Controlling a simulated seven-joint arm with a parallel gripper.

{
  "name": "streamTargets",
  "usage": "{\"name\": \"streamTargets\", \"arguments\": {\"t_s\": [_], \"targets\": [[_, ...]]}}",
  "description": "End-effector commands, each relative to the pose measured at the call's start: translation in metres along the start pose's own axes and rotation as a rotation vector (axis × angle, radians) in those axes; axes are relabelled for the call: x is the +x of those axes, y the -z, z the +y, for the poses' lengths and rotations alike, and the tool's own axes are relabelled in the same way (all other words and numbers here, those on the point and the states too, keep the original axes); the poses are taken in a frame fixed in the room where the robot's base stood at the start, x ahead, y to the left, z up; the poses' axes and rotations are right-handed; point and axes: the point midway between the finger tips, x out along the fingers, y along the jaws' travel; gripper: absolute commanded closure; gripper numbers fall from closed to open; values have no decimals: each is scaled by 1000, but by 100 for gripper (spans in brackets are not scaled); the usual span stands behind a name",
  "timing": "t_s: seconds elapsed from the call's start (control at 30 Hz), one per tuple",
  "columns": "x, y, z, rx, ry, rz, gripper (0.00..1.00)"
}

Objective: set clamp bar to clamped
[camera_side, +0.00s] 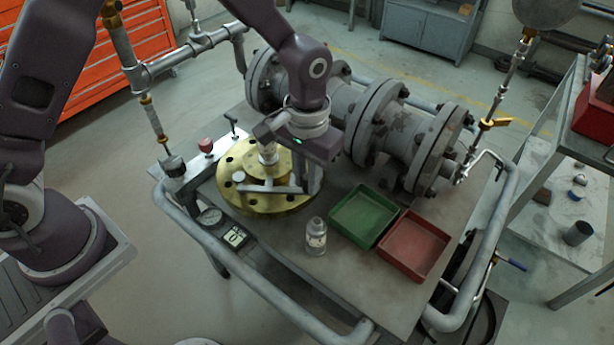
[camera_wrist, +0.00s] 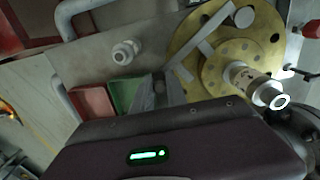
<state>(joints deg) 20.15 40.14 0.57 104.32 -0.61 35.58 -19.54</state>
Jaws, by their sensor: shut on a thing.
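The brass flange (camera_side: 240,200) lies on the bench with bolt holes around its rim. The clamp bar (camera_side: 270,188), a flat grey bar, lies low across the near side of the flange. My gripper (camera_side: 308,184) reaches down at the bar's right end and is shut on it; the exact contact is partly hidden. In the wrist view the flange (camera_wrist: 265,25) is at upper right, and the bar (camera_wrist: 207,49) runs over it towards my gripper (camera_wrist: 165,92). A white round knob (camera_side: 238,176) sits at the bar's left end. A pale cylindrical stem (camera_side: 268,154) rises from the flange's middle.
A green tray (camera_side: 364,216) and a red tray (camera_side: 413,246) lie to the right. A large grey pipe valve (camera_side: 400,135) stands behind.

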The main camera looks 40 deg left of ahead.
Motion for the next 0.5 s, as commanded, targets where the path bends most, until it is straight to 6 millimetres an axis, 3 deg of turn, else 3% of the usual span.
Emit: {"name": "streamTargets", "arguments": {"t_s": [0.5], "targets": [[-1, 45, -30, -374, -1, 3, 100]]}}
